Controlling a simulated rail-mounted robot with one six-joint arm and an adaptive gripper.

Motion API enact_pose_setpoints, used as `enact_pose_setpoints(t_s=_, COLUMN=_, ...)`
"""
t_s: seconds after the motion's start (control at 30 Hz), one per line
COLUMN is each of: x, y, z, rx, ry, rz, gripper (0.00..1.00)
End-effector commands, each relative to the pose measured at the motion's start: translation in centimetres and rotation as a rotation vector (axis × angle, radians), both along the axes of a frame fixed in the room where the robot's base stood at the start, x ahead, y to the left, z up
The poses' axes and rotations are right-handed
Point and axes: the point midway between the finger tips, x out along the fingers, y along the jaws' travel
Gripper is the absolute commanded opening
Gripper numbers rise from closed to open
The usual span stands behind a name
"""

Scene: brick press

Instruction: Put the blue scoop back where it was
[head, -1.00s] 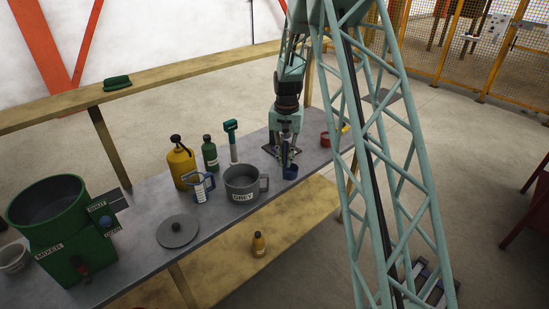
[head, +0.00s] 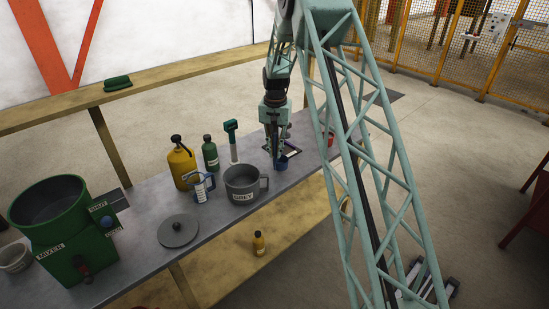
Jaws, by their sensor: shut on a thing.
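The blue scoop (head: 282,164) is a small blue cup to the right of the grey pot on the grey bench (head: 213,220). My gripper (head: 276,154) points down and is shut on the scoop. The fingers cover part of the scoop, and I cannot tell whether it touches the bench or hangs just above it. A dark flat mat (head: 294,150) lies right behind the gripper and is partly hidden by it.
The grey pot (head: 240,186) stands close left of the scoop. A clear jug (head: 200,190), yellow can (head: 180,166), green bottle (head: 210,153), grey lid (head: 178,231) and green mixer (head: 62,235) stand further left. A red cup (head: 329,139) shows partly behind my arm.

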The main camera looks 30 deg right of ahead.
Motion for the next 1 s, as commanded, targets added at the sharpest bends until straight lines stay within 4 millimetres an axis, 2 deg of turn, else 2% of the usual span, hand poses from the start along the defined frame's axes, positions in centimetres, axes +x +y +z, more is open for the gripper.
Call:
enact_pose_setpoints(t_s=0.2, x=0.7, y=0.1, z=-0.3, rx=0.001, ry=0.001, rz=0.0, gripper=0.0)
enact_pose_setpoints(t_s=0.53, x=0.6, y=0.1, z=-3.3, rx=0.001, ry=0.001, rz=0.0, gripper=0.0)
enact_pose_setpoints(t_s=1.0, x=0.6, y=0.1, z=-3.8, rx=0.0, ry=0.0, rz=0.0, gripper=0.0)
